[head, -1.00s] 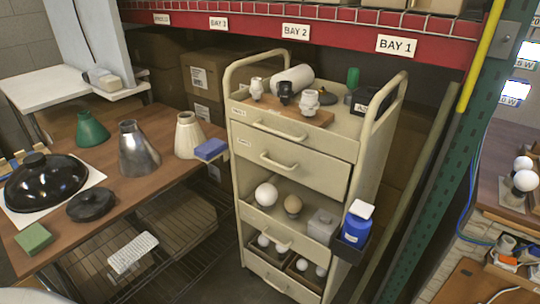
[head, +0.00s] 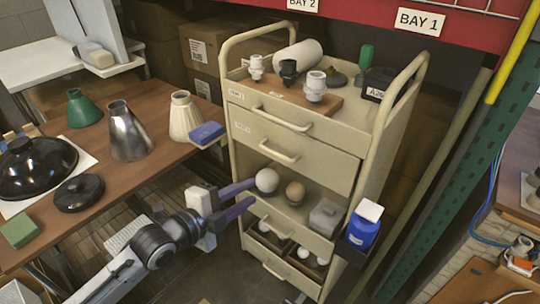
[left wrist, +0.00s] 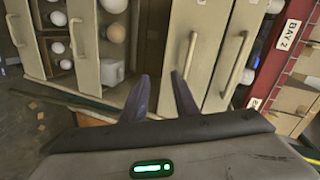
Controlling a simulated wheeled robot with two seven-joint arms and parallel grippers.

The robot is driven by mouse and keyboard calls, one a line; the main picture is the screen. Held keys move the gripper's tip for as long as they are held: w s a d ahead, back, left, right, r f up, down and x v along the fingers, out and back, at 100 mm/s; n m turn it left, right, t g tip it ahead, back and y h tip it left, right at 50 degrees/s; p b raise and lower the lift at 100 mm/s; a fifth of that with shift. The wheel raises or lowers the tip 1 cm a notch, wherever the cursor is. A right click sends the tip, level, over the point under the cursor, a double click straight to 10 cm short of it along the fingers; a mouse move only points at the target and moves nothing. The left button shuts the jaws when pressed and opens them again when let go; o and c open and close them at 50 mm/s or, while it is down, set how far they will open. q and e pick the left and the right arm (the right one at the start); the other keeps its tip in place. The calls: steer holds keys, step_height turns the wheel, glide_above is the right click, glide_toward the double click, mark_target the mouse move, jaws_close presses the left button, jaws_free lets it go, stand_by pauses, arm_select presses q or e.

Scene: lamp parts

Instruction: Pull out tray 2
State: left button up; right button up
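Tray 2 (head: 296,165) is the second cream drawer front of the cart, under the top drawer. It looks shut. Its bar handle (head: 279,151) is to the left of its middle. In the left wrist view, which is turned sideways, the tray 2 handle (left wrist: 188,55) stands just beyond and right of the fingertips. My left gripper (head: 254,192) is open and empty, with its two dark fingers apart. It is below and left of the handle, near the shelf with the white ball (head: 267,181), and does not touch the handle. My right gripper is not in view.
The top drawer handle (head: 282,119) is above tray 2. The cart top holds lamp sockets and a white roll (head: 298,55). A wooden table (head: 100,195) with lampshades stands left. A green post (head: 455,190) stands right.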

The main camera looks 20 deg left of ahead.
mark_target(274, 154)
arm_select(q)
steer(key=w+r+m, duration=0.3)
steer(key=r, duration=0.2)
steer(key=shift+t+h, duration=0.3)
steer(key=x, duration=0.8)
steer(key=shift+w+a, duration=0.2)
steer(key=shift+a, duration=0.1)
steer(key=shift+w+d+f, duration=0.2)
steer(key=shift+w+d, duration=0.05)
steer(key=shift+w, duration=0.4)
jaws_close()
